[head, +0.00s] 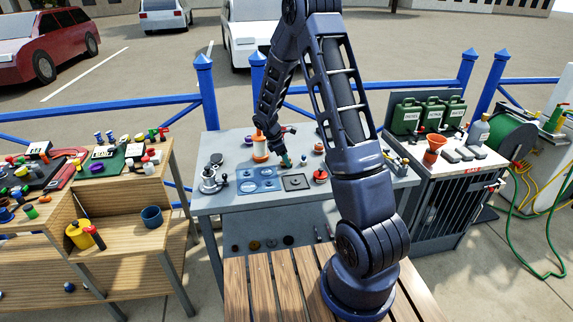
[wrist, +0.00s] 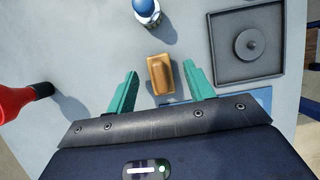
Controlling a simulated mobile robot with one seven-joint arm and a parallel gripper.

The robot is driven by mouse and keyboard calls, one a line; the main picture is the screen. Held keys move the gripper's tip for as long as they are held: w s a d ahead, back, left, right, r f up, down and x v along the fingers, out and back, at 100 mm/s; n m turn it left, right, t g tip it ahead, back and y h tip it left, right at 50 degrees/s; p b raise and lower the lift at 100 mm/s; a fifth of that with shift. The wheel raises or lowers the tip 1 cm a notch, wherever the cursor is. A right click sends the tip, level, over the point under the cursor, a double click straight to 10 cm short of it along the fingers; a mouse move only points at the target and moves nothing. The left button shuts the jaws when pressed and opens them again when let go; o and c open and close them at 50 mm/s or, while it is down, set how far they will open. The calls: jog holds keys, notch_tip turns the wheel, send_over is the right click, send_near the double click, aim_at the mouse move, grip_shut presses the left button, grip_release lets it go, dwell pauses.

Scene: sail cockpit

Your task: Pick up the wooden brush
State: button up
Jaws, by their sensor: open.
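The wooden brush (wrist: 161,75) shows in the wrist view as a small tan wooden block on the grey table. My gripper (wrist: 160,68) is open, with one teal finger on each side of the brush in the picture. A gap shows between the brush and each finger. I cannot tell how far the fingertips are above the table. In the head view my gripper (head: 286,160) is over the middle of the grey table (head: 230,205). I cannot make out the brush in the head view.
In the wrist view a blue-capped bottle (wrist: 147,12) stands beyond the brush. A dark square tray (wrist: 222,72) with a round knob is at right, and a red object with a black tip (wrist: 14,101) at left. In the head view a blue mat (head: 250,187) lies left of the tray.

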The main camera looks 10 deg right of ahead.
jog(key=shift+d+f, duration=0.3)
jog(key=shift+f, duration=0.35)
jog(key=c, duration=1.1)
